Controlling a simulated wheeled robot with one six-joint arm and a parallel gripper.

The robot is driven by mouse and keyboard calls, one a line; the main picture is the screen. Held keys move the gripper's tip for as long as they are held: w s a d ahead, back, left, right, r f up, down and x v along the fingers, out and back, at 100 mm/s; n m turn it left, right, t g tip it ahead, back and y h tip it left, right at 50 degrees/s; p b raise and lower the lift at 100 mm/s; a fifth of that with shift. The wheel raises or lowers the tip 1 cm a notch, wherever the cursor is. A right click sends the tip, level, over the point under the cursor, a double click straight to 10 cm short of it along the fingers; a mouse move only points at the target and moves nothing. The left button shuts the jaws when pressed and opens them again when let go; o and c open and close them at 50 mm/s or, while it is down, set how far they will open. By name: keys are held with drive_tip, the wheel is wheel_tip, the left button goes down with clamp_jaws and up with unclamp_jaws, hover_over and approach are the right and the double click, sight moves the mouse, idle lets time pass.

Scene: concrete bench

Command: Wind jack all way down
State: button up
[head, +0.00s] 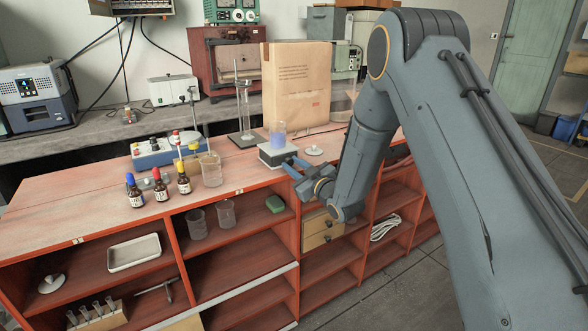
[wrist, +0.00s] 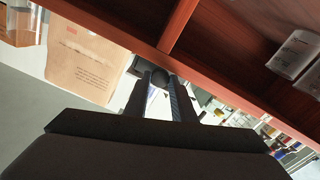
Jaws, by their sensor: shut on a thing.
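The lab jack (head: 273,158) is a small, low block with a pale top plate, standing on the red-brown bench. A beaker with blue liquid (head: 278,138) stands upright on its top. My gripper (head: 290,165) reaches in from the right, at the jack's front right side. In the wrist view my gripper's fingers (wrist: 161,88) are shut on a dark round knob (wrist: 160,76), which seems to be the jack's knob. The fingers and the tilted view hide most of the jack there. I cannot tell the exact height of the jack's plate.
A brown paper bag (head: 297,88) stands close behind the jack. A stand with a glass cylinder (head: 244,112) is to its left, a white dish-like piece (head: 314,150) to its right. Several dropper bottles (head: 160,186) and a beaker (head: 211,170) stand further left. Open shelves lie below.

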drive_tip(key=shift+n, duration=0.6)
drive_tip(key=o, duration=1.1)
drive_tip(key=shift+c, duration=0.2)
drive_tip(key=shift+d, duration=0.1)
